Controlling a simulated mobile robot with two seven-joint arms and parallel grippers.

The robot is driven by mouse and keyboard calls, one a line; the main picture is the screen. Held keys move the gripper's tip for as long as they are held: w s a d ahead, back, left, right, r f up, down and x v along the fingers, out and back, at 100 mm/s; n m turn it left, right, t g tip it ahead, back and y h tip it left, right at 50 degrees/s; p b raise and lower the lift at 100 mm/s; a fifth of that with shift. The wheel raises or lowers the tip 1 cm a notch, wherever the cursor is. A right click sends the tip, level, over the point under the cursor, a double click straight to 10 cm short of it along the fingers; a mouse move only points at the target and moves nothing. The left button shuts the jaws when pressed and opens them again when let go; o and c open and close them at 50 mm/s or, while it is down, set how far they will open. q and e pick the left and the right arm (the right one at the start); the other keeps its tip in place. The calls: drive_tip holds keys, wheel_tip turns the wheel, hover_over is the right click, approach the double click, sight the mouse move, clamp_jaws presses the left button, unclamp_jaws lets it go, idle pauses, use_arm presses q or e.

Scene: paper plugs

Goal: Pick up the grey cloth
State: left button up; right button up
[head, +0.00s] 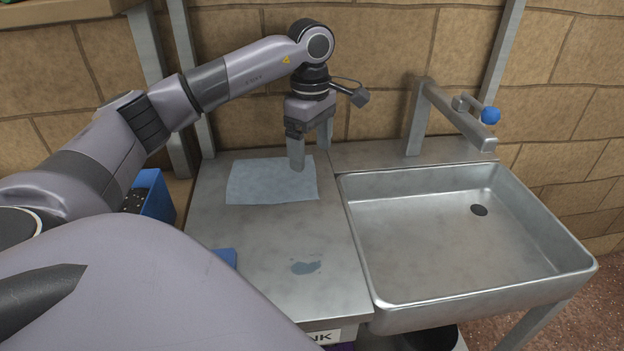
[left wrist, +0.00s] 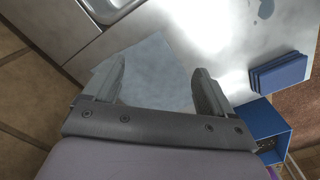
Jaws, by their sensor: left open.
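The grey cloth (head: 265,184) lies flat on the metal counter at the back, left of the sink. In the left wrist view the cloth (left wrist: 150,70) shows between and beyond the fingers. My left gripper (head: 310,160) points down at the right edge of the cloth, with one finger in front of that edge. Its two fingers also show apart in the left wrist view (left wrist: 162,88), with nothing held between them. I cannot tell whether the fingertips touch the cloth or the counter. My right gripper is not in view.
A metal sink (head: 450,290) with a tap (head: 447,105) stands right of the counter (head: 220,225). A wet patch (head: 306,267) lies on the counter's front part. A blue bin (head: 155,197) stands at the left. Folded blue cloths (left wrist: 280,73) lie near the counter's edge. A brick wall is behind.

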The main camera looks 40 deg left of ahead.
use_arm(q)
drive_tip(key=b, duration=0.7)
hover_over(311, 196)
wheel_tip(311, 196, down, 7)
drive_tip(key=shift+f+b, duration=0.65)
drive_tip(key=shift+f, duration=0.8)
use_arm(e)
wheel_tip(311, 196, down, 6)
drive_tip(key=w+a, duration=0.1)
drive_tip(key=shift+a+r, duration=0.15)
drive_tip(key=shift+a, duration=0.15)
use_arm(q)
clamp_jaws()
wheel_tip(311, 196, up, 5)
drive_tip(key=p, duration=0.4)
drive_tip(key=shift+f, duration=0.1)
wheel_tip(311, 196, up, 7)
drive_tip(key=p, duration=0.7)
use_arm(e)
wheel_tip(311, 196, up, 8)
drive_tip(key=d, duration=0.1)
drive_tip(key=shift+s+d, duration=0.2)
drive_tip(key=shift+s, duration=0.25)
